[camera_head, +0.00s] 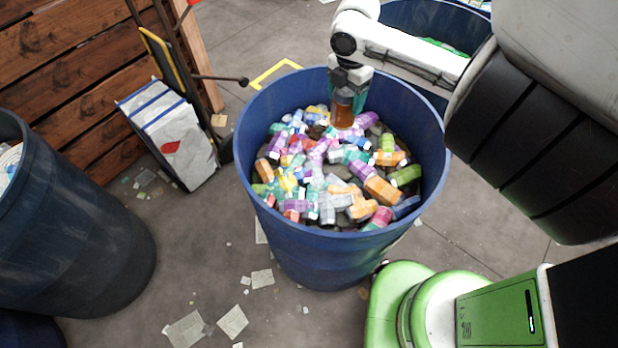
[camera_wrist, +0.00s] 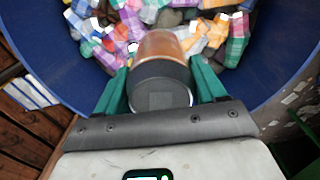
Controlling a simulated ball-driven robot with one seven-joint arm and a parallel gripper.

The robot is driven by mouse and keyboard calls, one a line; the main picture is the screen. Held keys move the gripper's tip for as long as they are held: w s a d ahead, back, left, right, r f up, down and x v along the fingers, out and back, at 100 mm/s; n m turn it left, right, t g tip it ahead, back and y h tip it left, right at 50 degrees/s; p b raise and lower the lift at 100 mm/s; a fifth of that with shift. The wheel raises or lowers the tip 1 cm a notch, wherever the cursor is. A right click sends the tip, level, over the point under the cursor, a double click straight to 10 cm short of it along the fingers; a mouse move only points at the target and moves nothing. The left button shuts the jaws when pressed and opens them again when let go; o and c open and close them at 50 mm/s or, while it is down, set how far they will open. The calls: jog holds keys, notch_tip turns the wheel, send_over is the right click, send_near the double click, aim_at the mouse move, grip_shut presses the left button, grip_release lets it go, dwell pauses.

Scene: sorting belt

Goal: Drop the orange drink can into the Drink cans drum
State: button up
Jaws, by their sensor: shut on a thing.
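My gripper (camera_head: 345,88) is shut on the orange drink can (camera_head: 343,115), over the far part of the blue drum (camera_head: 310,247) and inside its rim as pictured. The can hangs roughly upright, its lower end close above or among the drum's contents; I cannot tell if it touches them. In the wrist view the can (camera_wrist: 162,62) sits between the two green fingers (camera_wrist: 160,88), its dark end toward the camera. The drum is filled with many colourful can-like pieces (camera_head: 330,185). No label on the drum is readable.
Another blue drum (camera_head: 75,235) stands at the left, and one more (camera_head: 400,12) stands behind my arm. A hand truck with a white bundle (camera_head: 170,130) leans near the wooden wall (camera_head: 70,70). Paper scraps (camera_head: 233,321) lie on the grey floor.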

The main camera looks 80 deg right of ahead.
jog(key=shift+f, duration=0.65)
notch_tip(320, 180, down, 5)
jog(key=b, duration=0.3)
jog(key=shift+r, duration=0.15)
jog(key=o, duration=1.1)
jog(key=shift+r, duration=0.15)
notch_tip(320, 180, up, 11)
jog(key=shift+f+b, duration=0.2)
jog(key=shift+b, duration=0.5)
